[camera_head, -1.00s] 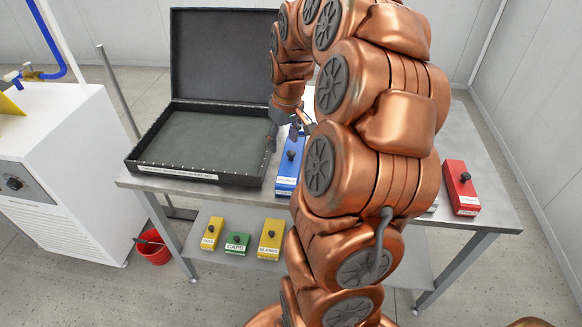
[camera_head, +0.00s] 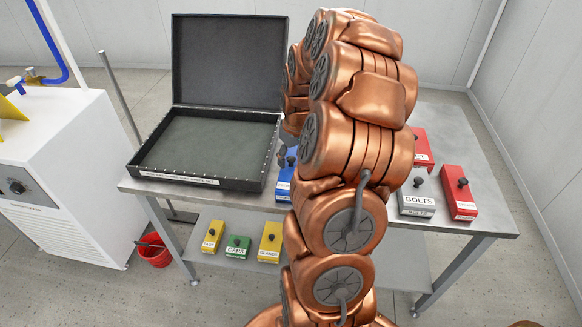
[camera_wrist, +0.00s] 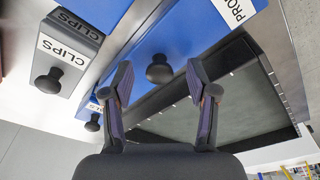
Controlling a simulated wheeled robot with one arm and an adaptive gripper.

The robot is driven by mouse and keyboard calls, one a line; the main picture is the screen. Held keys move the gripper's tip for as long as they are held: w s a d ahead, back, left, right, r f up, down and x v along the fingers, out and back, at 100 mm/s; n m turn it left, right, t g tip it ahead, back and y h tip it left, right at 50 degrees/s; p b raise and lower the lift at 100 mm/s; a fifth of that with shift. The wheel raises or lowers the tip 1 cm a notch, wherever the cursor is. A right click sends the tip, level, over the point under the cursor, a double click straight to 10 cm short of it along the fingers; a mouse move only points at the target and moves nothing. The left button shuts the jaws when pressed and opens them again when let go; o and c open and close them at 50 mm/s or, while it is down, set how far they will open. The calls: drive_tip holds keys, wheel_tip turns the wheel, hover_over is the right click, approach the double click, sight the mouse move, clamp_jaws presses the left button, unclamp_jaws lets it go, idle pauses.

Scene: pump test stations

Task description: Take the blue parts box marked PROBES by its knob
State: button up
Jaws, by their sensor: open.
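In the wrist view, a blue parts box (camera_wrist: 190,38) fills the upper middle. Its white label is cut off by the picture edge and reads "PRO". Its round black knob (camera_wrist: 158,73) shows between the two fingertips of my gripper (camera_wrist: 158,64). The fingers are apart and empty, with gaps on both sides of the knob. I cannot tell how far the tips are from it. In the head view, part of a blue box (camera_head: 284,189) shows beside the case; its label is unreadable there. My arm hides the gripper's tips in that view.
An open black case (camera_head: 265,170) stands left of the blue box. A grey CLIPS box (camera_wrist: 75,40) and another blue box (camera_wrist: 75,121) are close by. A grey BOLTS box (camera_head: 415,200) and a red box (camera_head: 459,193) stand right. Yellow and green boxes (camera_head: 237,247) sit below.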

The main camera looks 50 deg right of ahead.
drive_tip(key=shift+w+f, duration=0.15)
drive_tip(key=shift+f, duration=0.35)
clamp_jaws()
